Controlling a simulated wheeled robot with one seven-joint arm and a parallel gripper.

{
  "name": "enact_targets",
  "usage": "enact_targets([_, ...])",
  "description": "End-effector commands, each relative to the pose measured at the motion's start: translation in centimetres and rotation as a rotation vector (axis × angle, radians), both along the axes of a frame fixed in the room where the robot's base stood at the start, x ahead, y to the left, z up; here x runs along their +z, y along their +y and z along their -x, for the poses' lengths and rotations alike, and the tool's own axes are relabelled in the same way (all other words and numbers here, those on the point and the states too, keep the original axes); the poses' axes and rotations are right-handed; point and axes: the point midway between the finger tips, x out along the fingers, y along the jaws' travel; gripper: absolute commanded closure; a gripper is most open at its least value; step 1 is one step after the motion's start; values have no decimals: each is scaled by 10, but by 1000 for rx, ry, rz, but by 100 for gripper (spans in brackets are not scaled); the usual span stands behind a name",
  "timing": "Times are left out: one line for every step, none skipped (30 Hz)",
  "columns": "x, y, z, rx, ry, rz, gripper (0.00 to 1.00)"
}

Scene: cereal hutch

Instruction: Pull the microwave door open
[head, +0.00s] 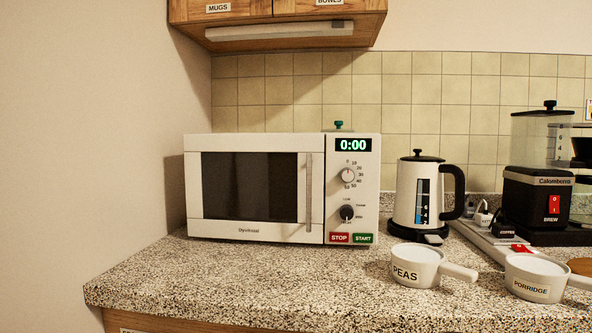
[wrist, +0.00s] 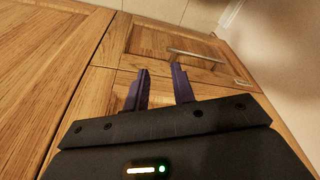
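The white microwave (head: 190,188) stands on the speckled counter at the left in the head view. Its door (head: 250,187) looks shut, with a dark window and a vertical bar handle (head: 309,190) along its right edge. The display reads 0:00, above two dials and the STOP and START buttons. My gripper (wrist: 162,80) shows only in the wrist view. Its two dark purple fingers are apart with nothing between them. Wooden cabinet fronts (wrist: 165,45) lie beyond the fingers. The microwave is not in the wrist view.
A white kettle (head: 408,200) stands right of the microwave. In front are a PEAS pot (head: 415,268) and a PORRIDGE pot (head: 535,280). A coffee maker (head: 535,190) is far right. A wall cabinet (head: 285,25) hangs above. The counter (head: 240,275) before the microwave is clear.

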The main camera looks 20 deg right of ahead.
Motion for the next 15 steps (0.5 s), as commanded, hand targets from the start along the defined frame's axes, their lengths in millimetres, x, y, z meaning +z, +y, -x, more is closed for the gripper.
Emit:
enact_targets([29,0,0,0,0,0,75])
enact_targets([37,0,0,0,-1,0,75])
enact_targets([47,0,0,0,-1,0,75])
enact_targets([55,0,0,0,-1,0,75])
enact_targets([62,0,0,0,-1,0,75])
enact_targets([71,0,0,0,-1,0,75])
enact_targets([77,0,0,0,-1,0,75])
enact_targets([82,0,0,0,-1,0,75])
enact_targets([87,0,0,0,0,0,75])
enact_targets([91,0,0,0,0,0,75])
enact_targets([93,0,0,0,0,0,75])
enact_targets([95,0,0,0,0,0,75])
enact_targets([95,0,0,0,0,0,75])
enact_targets([95,0,0,0,0,0,75])
enact_targets([95,0,0,0,0,0,75])
